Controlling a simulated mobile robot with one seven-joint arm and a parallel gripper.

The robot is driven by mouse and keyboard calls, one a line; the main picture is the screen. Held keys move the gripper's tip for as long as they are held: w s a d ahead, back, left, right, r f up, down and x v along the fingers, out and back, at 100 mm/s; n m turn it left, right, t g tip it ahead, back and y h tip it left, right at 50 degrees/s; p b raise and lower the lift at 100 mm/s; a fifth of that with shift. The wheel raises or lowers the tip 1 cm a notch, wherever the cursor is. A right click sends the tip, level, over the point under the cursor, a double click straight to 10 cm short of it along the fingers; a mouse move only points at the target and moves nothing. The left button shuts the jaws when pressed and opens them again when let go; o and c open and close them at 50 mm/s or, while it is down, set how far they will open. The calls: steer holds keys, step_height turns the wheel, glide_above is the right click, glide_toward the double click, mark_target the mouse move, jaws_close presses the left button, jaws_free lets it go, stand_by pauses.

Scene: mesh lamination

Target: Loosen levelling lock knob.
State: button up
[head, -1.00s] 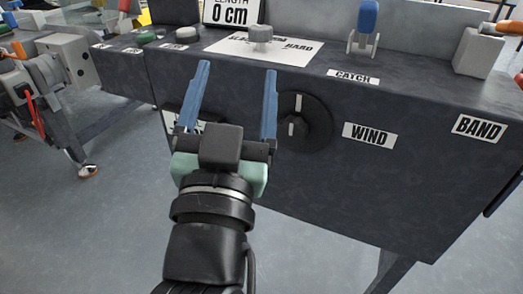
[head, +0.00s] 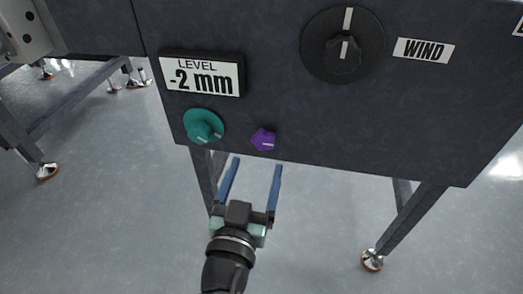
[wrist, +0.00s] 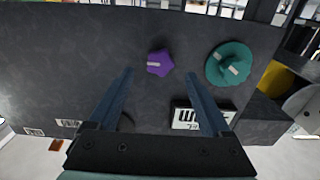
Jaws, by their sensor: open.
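A small purple lobed knob (head: 263,139) with a white mark is on the lower front panel; it also shows in the wrist view (wrist: 160,62). A larger teal knob (head: 203,126) with a white mark is left of it; in the wrist view (wrist: 230,64) it is right of the purple knob. No label tells which is the lock knob. My gripper (head: 257,162) is open and empty, below the purple knob in the head view. In the wrist view, the fingertips (wrist: 158,73) point toward the purple knob, with no visible contact.
A LEVEL display (head: 201,77) reading -2 mm sits above the teal knob. A large black dial (head: 343,45) labelled WIND is at upper right. Machine legs (head: 405,220) stand below the panel. The floor around my gripper is clear.

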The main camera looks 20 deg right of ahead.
mark_target(263, 145)
steer(key=x, duration=0.6)
steer(key=shift+b, duration=0.35)
jaws_close()
